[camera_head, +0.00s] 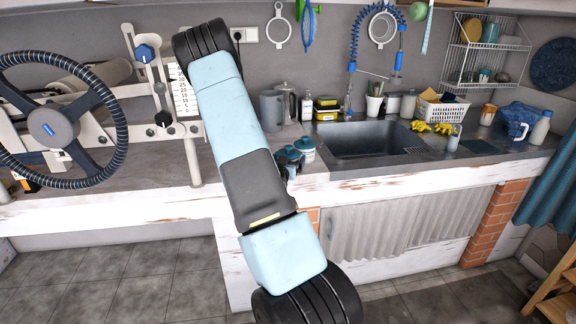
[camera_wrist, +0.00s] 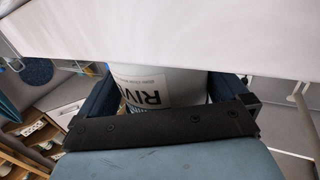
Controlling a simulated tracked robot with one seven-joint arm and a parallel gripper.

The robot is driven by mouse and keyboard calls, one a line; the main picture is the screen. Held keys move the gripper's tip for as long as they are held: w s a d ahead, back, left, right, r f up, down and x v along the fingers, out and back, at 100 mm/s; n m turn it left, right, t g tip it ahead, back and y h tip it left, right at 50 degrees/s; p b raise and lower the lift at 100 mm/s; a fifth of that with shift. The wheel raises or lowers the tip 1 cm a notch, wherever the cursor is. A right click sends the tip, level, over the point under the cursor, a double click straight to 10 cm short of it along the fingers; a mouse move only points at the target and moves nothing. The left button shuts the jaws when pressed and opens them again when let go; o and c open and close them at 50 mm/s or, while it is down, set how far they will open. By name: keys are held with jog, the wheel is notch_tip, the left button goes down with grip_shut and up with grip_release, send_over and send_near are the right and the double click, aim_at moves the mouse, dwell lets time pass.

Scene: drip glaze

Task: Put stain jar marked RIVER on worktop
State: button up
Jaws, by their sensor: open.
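The stain jar marked RIVER (camera_wrist: 160,85) shows in the wrist view as a white cylinder with dark letters reading "RIV"; the rest of the word is hidden. It stands between the two dark blue fingers of my gripper (camera_wrist: 166,92), which is open around it. Contact with the fingers cannot be made out. A broad white surface hides the jar's upper part in this picture. In the head view my arm hides most of the gripper area.
A sink (camera_head: 365,140) is set into the worktop to the right. Grey pitchers (camera_head: 271,110), a white basket (camera_head: 441,110) and yellow gloves (camera_head: 420,126) stand behind and beside it. A large black wheel (camera_head: 55,125) is at the left. The worktop's front strip is clear.

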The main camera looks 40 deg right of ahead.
jog(key=shift+w+a, duration=0.1)
jog(key=shift+a, duration=0.05)
jog(key=shift+c, duration=1.3)
jog(key=c, duration=0.8)
jog(key=shift+r, duration=0.25)
jog(key=shift+c, duration=0.2)
